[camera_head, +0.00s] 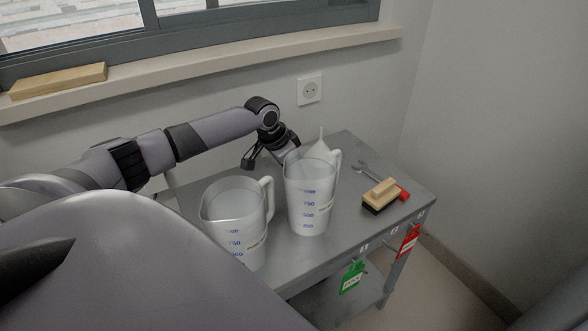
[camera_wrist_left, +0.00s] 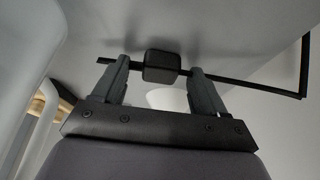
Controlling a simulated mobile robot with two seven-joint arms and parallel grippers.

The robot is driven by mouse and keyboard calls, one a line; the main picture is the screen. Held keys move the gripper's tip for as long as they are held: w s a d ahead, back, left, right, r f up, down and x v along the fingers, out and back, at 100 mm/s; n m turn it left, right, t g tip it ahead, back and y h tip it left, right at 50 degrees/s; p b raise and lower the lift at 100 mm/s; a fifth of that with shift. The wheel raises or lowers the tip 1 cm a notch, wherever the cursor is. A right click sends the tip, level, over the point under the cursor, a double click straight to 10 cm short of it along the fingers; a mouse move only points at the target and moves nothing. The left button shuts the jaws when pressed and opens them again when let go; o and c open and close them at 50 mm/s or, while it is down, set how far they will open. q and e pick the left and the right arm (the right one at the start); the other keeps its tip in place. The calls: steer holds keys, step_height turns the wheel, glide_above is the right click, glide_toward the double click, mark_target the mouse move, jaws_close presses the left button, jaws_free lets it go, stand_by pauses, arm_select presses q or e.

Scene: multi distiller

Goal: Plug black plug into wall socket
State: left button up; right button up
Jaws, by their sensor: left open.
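The white wall socket (camera_head: 310,90) is on the wall above the back of the grey table, below the window sill. My left gripper (camera_head: 262,157) is low over the back of the table, below and left of the socket. In the left wrist view, the black plug (camera_wrist_left: 161,66) is a small dark block between the open fingertips or just beyond them. A thin black cable (camera_wrist_left: 253,82) runs right from it, then bends upward. I cannot tell whether the fingers touch the plug. The plug is not clear in the head view. My right gripper is not in view.
Two white measuring jugs (camera_head: 238,217) (camera_head: 311,196) stand on the table (camera_head: 345,235) in front of my left gripper. A white funnel (camera_head: 320,148) is behind them. A wooden-handled brush (camera_head: 381,195) and wrenches (camera_head: 372,172) lie at right. The wall around the socket is clear.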

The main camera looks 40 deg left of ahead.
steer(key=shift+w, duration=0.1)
arm_select(q)
steer(key=c, duration=0.9)
steer(key=shift+c, duration=0.9)
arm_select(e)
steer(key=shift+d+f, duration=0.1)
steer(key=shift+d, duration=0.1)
arm_select(q)
steer(key=shift+r, duration=0.15)
step_height(320, 180, up, 20)
steer(key=p, duration=0.5)
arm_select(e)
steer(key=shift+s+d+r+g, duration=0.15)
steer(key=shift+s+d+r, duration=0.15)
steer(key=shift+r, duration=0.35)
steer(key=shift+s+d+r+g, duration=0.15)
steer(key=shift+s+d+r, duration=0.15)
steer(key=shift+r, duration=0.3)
